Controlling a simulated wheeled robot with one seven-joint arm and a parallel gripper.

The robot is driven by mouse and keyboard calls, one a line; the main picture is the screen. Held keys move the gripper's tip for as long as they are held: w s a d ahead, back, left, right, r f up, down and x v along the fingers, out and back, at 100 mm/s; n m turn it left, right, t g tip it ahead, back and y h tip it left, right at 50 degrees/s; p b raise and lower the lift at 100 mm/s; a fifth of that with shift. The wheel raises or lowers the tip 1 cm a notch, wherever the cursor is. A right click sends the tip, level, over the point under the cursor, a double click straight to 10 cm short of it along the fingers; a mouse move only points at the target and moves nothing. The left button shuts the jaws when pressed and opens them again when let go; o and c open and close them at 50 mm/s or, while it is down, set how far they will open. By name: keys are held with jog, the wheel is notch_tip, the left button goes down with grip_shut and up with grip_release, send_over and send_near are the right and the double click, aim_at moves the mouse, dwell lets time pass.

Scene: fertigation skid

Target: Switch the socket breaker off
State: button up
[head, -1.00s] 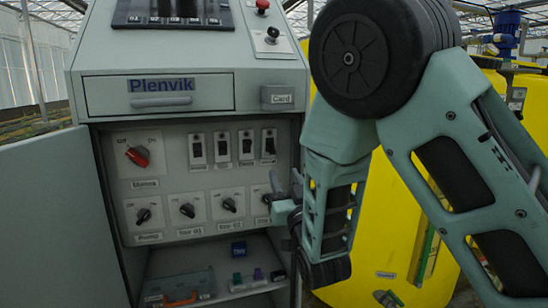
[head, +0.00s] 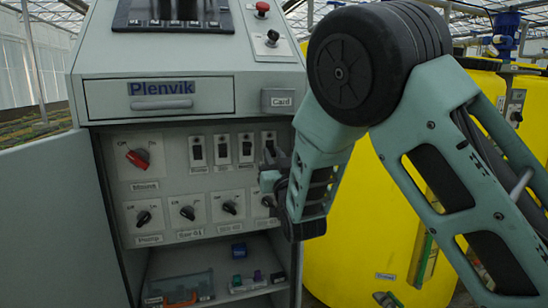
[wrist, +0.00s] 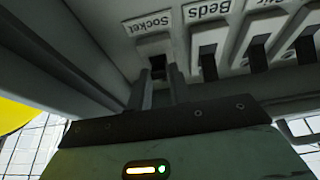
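The socket breaker (wrist: 155,46) is the one under the "Socket" label (wrist: 151,22) in the wrist view, at the left end of the row there. In the head view it is the rightmost breaker (head: 268,137) of the upper row, partly hidden by my gripper (head: 270,165). In the wrist view my gripper (wrist: 159,75) has two dark fingers with a narrow gap between them. Their tips are right at the breaker, one on each side of its lower part. I cannot tell whether they touch it, or which way its lever stands.
The "Beds" breaker (wrist: 208,55) and others stand close beside it. A red rotary switch (head: 138,157) and several black knobs (head: 188,212) share the panel. The open cabinet door (head: 60,220) is at left. A yellow tank (head: 370,220) stands behind my arm.

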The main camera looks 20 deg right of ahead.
grip_shut()
jog(key=shift+f+b, duration=0.15)
jog(key=shift+b, duration=0.25)
jog(key=t+b, duration=0.1)
jog(key=b, duration=0.1)
jog(key=shift+f+b, duration=0.25)
jog(key=shift+b, duration=0.1)
jog(key=shift+r, duration=0.1)
jog(key=shift+r, duration=0.1)
